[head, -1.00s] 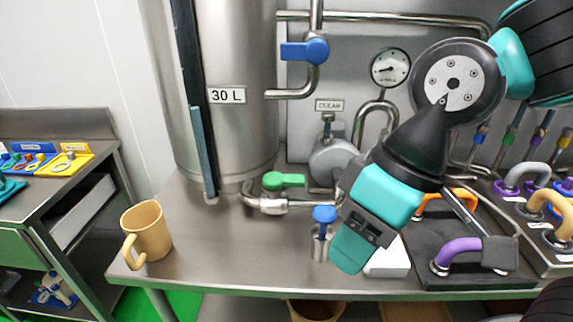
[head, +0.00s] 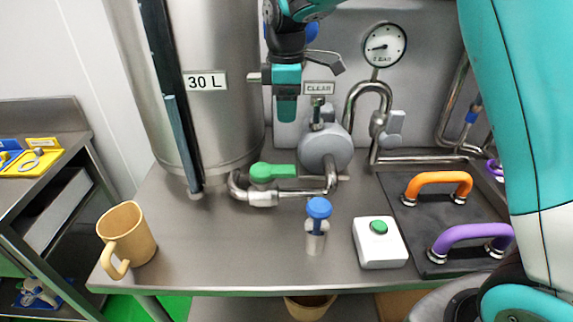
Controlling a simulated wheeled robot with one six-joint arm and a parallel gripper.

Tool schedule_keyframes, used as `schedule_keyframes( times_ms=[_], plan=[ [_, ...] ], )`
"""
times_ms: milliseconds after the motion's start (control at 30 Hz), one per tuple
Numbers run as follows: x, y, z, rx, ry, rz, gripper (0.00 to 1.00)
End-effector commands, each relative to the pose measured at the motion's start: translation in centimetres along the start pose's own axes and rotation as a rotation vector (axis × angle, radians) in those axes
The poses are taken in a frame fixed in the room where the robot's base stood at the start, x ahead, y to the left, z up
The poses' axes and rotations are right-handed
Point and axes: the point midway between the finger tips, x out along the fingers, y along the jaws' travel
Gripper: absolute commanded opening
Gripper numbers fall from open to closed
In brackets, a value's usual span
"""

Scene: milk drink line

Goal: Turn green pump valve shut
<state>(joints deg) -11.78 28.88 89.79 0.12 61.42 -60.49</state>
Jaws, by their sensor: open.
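The green pump valve (head: 272,172) sits on the steel pipe at the foot of the tank. Its green lever points right, roughly along the pipe. My gripper (head: 286,115) hangs pointing down above the valve and a little to its right in the picture, clear of it. It is open, with nothing seen between its fingers; they overlap in this view, so the gap between them is hidden. The pump (head: 325,150) stands to the right of the valve.
A tan mug (head: 128,236) stands at the table's left. Orange (head: 438,184) and purple (head: 470,238) handles are at right. The gauge (head: 385,45) is behind.

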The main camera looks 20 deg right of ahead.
Motion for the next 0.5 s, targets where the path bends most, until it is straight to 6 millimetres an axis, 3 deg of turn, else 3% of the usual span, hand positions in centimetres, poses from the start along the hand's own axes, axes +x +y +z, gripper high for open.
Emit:
schedule_keyframes(
  times_ms=[500],
  plan=[
    [10.9,-0.2,0.1,0.002,-0.002,-0.005,0.66]
  ],
)
